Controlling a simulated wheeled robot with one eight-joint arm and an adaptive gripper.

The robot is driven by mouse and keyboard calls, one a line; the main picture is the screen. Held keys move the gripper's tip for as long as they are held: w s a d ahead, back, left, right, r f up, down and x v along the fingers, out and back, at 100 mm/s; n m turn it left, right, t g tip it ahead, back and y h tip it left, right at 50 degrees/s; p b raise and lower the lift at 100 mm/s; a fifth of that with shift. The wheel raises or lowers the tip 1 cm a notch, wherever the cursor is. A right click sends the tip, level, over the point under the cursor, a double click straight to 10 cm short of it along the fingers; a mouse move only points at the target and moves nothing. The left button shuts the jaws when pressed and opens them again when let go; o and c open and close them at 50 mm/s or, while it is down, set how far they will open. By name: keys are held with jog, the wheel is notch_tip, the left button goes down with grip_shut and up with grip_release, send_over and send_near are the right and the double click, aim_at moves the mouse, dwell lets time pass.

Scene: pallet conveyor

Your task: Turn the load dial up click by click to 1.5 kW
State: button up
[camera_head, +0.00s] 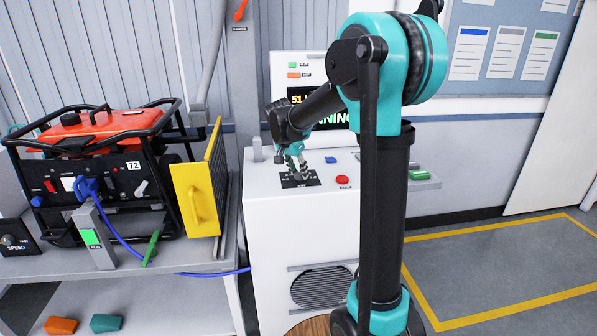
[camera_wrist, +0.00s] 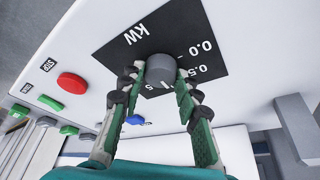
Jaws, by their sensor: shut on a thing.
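The load dial (camera_wrist: 161,70) is a grey round knob on a black plate (camera_wrist: 118,45) marked kW, 0.0 and 0.5. Part of another number ending in 5 shows between my fingers; the other marks are hidden. A pale pointer line seems to show on the knob's side nearest the camera, but its exact setting cannot be told. My gripper (camera_wrist: 160,78) is shut on the dial, one green finger on each side. In the head view my gripper (camera_head: 297,172) stands over the black plate (camera_head: 313,180) on the white cabinet top.
A red button (camera_head: 342,180) and a blue button (camera_head: 330,160) are right of the dial. A lit display (camera_head: 299,96) behind is partly hidden by my arm. The orange generator (camera_head: 100,130) and yellow guard panel (camera_head: 197,192) stand at left.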

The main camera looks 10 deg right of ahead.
jog(key=o, duration=1.2)
jog(key=shift+c, duration=0.2)
jog(key=shift+r, duration=0.1)
jog(key=v, duration=1.2)
jog(key=s+d+f+n+y, duration=0.1)
jog(key=s+d+f+n, duration=0.3)
jog(key=s+f, duration=0.8)
jog(key=s+d+f+n+t+y, duration=0.1)
jog(key=s+d+f+n, duration=0.3)
jog(key=s+f, duration=0.8)
jog(key=s+n+y, duration=0.1)
jog(key=s, duration=0.2)
